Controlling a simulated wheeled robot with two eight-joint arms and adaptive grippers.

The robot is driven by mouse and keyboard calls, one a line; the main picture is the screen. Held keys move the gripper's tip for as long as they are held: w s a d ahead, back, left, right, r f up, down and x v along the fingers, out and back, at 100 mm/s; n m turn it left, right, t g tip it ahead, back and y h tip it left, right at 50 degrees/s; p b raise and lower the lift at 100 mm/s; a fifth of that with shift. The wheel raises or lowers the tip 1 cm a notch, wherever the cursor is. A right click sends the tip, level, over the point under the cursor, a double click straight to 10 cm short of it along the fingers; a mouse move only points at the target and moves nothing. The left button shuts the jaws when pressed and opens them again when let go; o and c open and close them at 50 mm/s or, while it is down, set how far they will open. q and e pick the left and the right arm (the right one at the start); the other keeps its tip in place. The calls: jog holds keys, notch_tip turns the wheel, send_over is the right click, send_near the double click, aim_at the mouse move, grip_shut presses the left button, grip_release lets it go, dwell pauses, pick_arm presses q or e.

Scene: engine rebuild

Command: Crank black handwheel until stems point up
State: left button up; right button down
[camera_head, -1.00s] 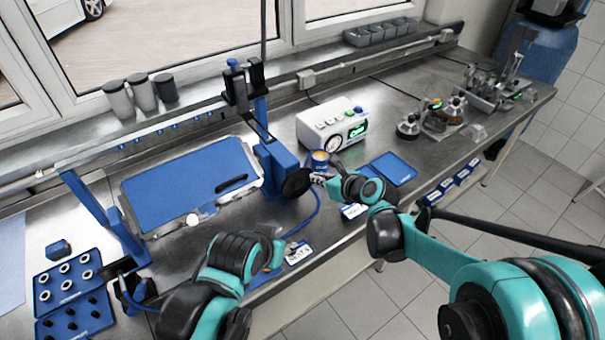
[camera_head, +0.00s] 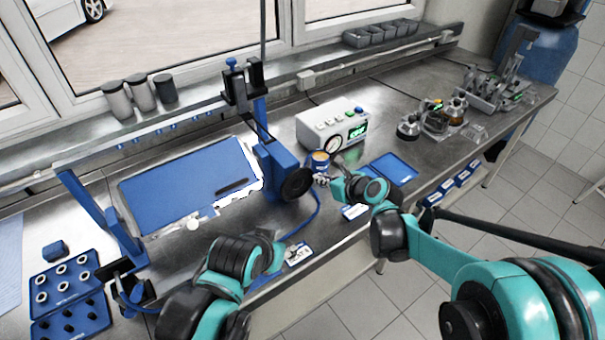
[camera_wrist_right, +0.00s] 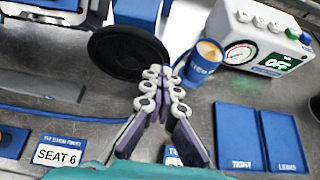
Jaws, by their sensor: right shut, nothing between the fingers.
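The black handwheel (camera_head: 297,184) sits on the right blue post of a blue turnover stand. In the right wrist view it is a dark disc (camera_wrist_right: 128,55) at the upper left. My right gripper (camera_head: 321,181) is close by its right side. In the right wrist view its fingers (camera_wrist_right: 165,78) are together and empty, just below and right of the rim; I cannot tell whether they touch it. The stand carries a broad blue-topped block (camera_head: 180,185); no stems show on it. My left arm ends in front of the stand, its fingers not clearly visible.
A blue cup (camera_head: 320,162) and a white gauge box (camera_head: 332,125) stand right behind my right gripper. Blue trays (camera_head: 392,168) lie to the right. A blue parts tray (camera_head: 70,290) is at the front left. Metal assemblies crowd the bench's far right.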

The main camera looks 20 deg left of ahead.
jog(key=shift+w+d+f, duration=0.15)
jog(key=shift+f, duration=0.2)
jog(key=shift+w+d+f+b, duration=0.1)
jog(key=shift+w+f+b, duration=0.05)
jog(key=shift+f+b, duration=0.3)
jog(key=shift+w+d+f+b, duration=0.1)
jog(key=shift+f+b, duration=0.3)
jog(key=shift+b, duration=0.05)
jog(key=shift+f, duration=0.1)
